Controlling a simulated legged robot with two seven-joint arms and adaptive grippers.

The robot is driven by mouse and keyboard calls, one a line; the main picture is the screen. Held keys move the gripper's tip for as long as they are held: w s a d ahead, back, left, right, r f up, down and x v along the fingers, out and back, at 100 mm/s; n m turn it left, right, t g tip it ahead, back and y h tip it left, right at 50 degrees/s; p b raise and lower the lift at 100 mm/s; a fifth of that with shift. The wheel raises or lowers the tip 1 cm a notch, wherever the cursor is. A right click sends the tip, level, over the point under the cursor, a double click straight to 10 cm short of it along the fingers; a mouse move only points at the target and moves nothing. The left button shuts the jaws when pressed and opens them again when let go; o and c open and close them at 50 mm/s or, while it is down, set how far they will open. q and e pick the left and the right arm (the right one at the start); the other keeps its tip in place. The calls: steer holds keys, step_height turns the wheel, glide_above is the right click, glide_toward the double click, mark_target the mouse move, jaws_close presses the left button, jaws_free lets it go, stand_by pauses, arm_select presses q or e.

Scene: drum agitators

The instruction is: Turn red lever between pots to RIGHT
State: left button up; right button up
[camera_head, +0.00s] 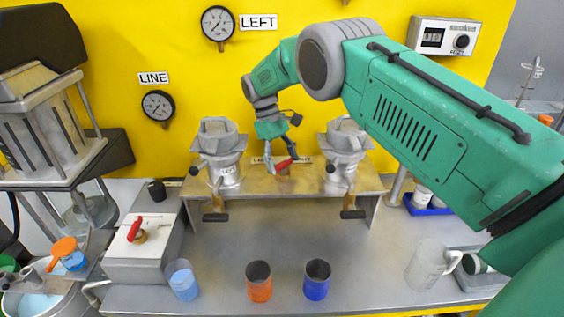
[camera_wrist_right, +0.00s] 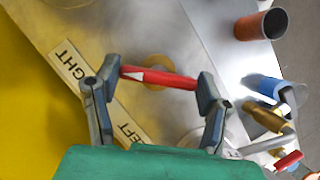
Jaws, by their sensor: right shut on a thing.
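The red lever (camera_head: 284,164) sits on the raised metal stand between the two metal pots, the left pot (camera_head: 220,155) and the right pot (camera_head: 342,155). My right gripper (camera_head: 281,162) reaches down from above onto this lever. In the right wrist view the red lever (camera_wrist_right: 160,78), with a white mark near one end, spans between the two fingertips of my right gripper (camera_wrist_right: 162,80), which is shut on it. A brass-coloured hub shows behind the lever. A RIGHT label (camera_wrist_right: 70,65), partly hidden by a finger, and a LEFT label (camera_wrist_right: 130,132) lie beside it. My left gripper is not in view.
A second red lever (camera_head: 135,230) is on the grey box (camera_head: 145,262) at left.

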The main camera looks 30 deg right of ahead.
steer(key=shift+w, duration=0.1)
stand_by(0.3)
steer(key=o, duration=1.2)
steer(key=shift+c, duration=0.2)
steer(key=shift+w+f, duration=0.1)
steer(key=shift+w, duration=0.05)
steer(key=v, duration=0.7)
steer(key=shift+w, duration=0.3)
steer(key=shift+d, duration=0.1)
